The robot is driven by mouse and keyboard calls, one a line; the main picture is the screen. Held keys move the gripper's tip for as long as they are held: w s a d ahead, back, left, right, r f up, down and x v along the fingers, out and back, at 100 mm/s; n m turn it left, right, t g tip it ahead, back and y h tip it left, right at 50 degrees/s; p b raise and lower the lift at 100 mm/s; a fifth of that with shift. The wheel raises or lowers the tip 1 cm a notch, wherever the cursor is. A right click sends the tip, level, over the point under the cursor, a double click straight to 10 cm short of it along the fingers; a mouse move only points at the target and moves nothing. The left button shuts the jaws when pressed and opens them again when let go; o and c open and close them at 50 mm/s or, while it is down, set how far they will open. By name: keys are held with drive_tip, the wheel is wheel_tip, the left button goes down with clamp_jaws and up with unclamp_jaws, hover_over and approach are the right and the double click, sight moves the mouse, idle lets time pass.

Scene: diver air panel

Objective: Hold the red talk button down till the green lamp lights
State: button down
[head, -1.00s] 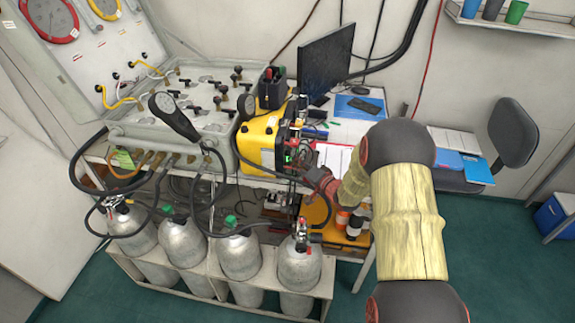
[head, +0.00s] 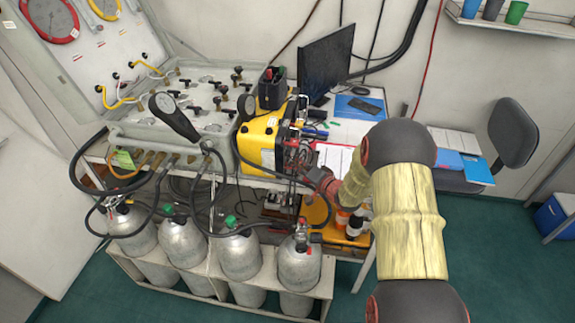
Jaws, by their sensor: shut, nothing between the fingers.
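The yellow box (head: 258,140) with a dark front panel stands on the bench, right of the grey air panel. My gripper (head: 296,158) is at the box's right-hand front face, shut, with nothing visible between its fingers. It looks close to the panel, but I cannot tell whether it touches. The red talk button cannot be made out; the gripper and the steep view may hide it. No green glow shows on the box's front now.
Several grey cylinders (head: 240,256) stand in a rack below. A monitor (head: 326,62) and papers (head: 335,158) are behind my gripper. Hoses hang along the bench front.

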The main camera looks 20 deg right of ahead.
drive_tip(key=shift+s+d, duration=0.35)
drive_tip(key=shift+d, duration=0.2)
drive_tip(key=shift+s+d+p, duration=0.55)
drive_tip(key=shift+s+d, duration=0.15)
drive_tip(key=shift+d, duration=0.35)
drive_tip(key=shift+s+d+p, duration=0.5)
drive_tip(key=shift+s+d, duration=0.2)
drive_tip(key=shift+d, duration=0.35)
